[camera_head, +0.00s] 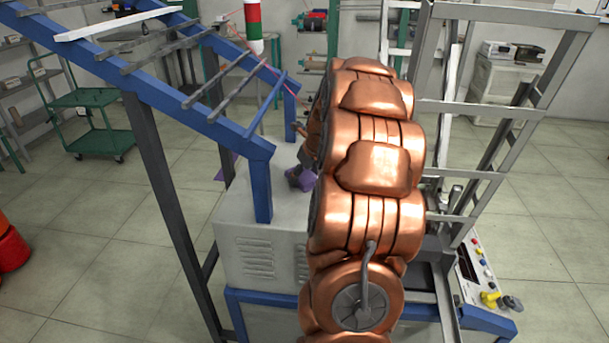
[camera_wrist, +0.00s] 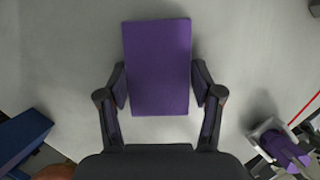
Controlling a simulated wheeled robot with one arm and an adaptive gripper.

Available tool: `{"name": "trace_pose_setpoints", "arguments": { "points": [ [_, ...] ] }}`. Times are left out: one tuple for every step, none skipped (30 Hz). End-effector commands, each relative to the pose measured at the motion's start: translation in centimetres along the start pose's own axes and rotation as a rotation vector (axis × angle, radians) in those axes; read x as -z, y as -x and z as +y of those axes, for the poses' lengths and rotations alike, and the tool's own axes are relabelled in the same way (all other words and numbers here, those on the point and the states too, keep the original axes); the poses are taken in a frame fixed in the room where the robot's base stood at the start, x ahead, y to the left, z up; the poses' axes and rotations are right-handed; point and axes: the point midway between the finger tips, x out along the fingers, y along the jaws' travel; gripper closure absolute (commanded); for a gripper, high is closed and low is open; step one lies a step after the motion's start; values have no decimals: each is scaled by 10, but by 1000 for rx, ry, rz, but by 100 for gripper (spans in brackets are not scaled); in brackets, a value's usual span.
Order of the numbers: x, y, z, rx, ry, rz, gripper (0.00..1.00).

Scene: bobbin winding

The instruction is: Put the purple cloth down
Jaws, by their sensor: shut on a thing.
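The purple cloth (camera_wrist: 157,50) is a flat rectangle in the upper middle of the wrist view, between the two fingers of my gripper (camera_wrist: 160,83). The gripper is shut on its near part, one finger at each side edge. The far part of the cloth reaches out past the fingertips over a plain grey surface (camera_wrist: 75,60). I cannot tell whether the cloth touches that surface. In the head view my copper arm hides most of the gripper. A purple patch (camera_head: 228,165) shows by the grey cabinet; I cannot tell if it is the cloth.
A purple piece in a metal holder (camera_wrist: 285,150) is at the lower right of the wrist view, near a red thread (camera_wrist: 304,108). A blue beam (camera_wrist: 20,140) is at lower left. In the head view, a blue frame (camera_head: 200,115) stands left of my arm and a grey rack (camera_head: 500,110) right.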

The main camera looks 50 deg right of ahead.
Motion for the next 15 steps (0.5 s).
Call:
{"name": "trace_pose_setpoints", "arguments": {
  "points": [
    [7,-8,2,-7,1,16,90],
    [7,-9,2,-8,1,17,90],
    [8,-10,2,-8,2,18,30],
    [8,-10,2,-9,2,19,27],
    [8,-10,2,-9,1,19,24],
    [9,-10,2,-10,1,20,20],
    [9,-10,2,-10,1,20,17],
    [9,-10,2,-10,1,20,14],
    [9,-10,2,-10,0,20,10],
    [8,-10,2,-10,0,20,10],
    [8,-10,2,-9,0,19,10],
    [8,-9,2,-9,0,18,10],
    [8,-9,2,-9,0,18,10],
    [8,-9,2,-8,0,17,10],
    [7,-8,1,-8,0,16,10]
  ]
}}
